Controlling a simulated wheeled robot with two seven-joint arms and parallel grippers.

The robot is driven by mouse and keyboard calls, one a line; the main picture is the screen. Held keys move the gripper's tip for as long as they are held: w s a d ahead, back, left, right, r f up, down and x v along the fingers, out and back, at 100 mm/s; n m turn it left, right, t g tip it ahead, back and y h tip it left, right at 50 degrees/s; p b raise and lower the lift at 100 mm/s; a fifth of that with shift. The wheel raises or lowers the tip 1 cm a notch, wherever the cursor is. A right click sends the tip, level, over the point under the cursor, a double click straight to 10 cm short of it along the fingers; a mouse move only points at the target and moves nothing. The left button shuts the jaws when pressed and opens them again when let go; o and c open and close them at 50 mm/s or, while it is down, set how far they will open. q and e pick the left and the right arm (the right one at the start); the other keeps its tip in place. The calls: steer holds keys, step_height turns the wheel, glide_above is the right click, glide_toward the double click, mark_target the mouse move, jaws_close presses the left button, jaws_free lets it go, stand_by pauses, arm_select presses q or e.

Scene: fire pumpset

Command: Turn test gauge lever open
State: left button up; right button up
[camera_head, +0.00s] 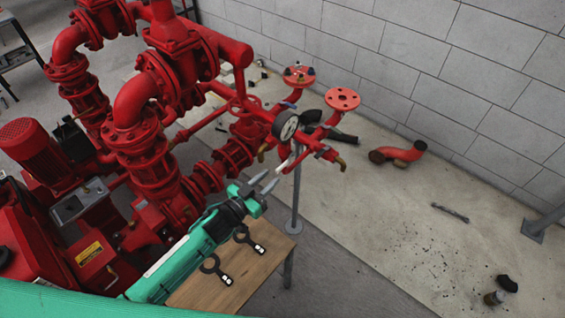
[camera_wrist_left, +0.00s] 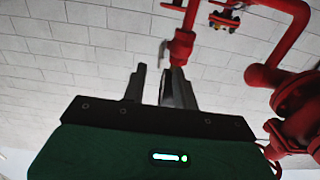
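The round test gauge (camera_head: 286,126), with a dark rim and pale face, sits on the red pipework. Below it, a thin pale piece (camera_head: 284,164), possibly the lever, hangs by the red pipe end; its setting is unclear. My left gripper (camera_head: 266,181) is open and empty, with its fingers apart, just below and left of that piece. In the left wrist view the two dark fingers (camera_wrist_left: 158,85) stand apart. A red pipe end (camera_wrist_left: 181,48) is just beyond the right finger, with a small pale piece (camera_wrist_left: 163,53) beside it. Contact cannot be told. My right gripper is not in view.
A wooden table (camera_head: 205,292) with two dark ring-ended tools (camera_head: 247,240) is under my left arm. A grey support post (camera_head: 295,195) stands close by the gripper. Red pumps and pipes (camera_head: 130,135) crowd the left. The floor at right is mostly open, with a loose red elbow (camera_head: 400,153).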

mark_target(282, 165)
arm_select(q)
steer(key=p+x, duration=0.1)
steer(key=x, duration=0.6)
steer(key=shift+c, duration=0.2)
jaws_close()
